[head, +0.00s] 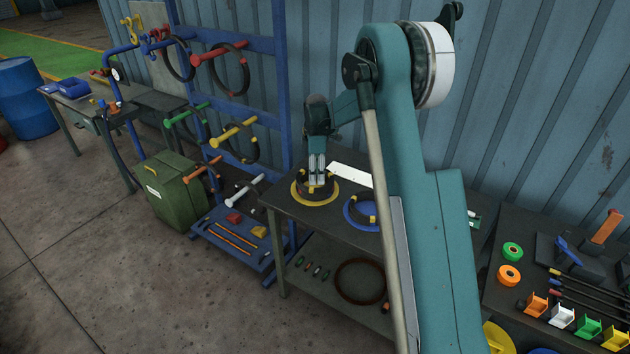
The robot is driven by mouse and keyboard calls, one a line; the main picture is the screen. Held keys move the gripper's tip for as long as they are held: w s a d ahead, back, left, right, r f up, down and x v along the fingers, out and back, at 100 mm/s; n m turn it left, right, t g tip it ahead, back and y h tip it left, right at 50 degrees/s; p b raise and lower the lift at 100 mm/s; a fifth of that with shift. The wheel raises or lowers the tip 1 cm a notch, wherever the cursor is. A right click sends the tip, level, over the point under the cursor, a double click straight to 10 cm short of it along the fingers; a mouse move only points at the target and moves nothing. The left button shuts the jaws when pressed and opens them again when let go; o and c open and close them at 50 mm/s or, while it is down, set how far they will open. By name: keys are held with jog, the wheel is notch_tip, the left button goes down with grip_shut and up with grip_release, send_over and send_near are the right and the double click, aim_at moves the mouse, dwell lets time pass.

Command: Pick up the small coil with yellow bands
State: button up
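A black coil (301,187) lies on a yellow round base on the dark table (285,204); any bands on it are too small to make out clearly. A second black coil (353,212) lies on a blue round base to its right, with small yellow marks on it. My arm hides part of that side of the table. My gripper (317,183) points down over the coil on the yellow base, its pale fingers close together in front of it. I cannot tell whether the fingers touch or hold the coil.
A white sheet (350,174) lies behind the coils. A blue rack (285,100) with hoses on coloured pegs stands left of the table. A larger coil (361,286) lies on the lower shelf. Another table at right holds tape rolls (509,275) and coloured bins (561,316).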

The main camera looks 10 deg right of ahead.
jog(key=shift+f, duration=0.6)
jog(key=shift+f, duration=0.1)
jog(key=shift+w+d+f, duration=0.1)
jog(key=shift+f, duration=2.4)
jog(key=shift+c, duration=0.6)
grip_shut()
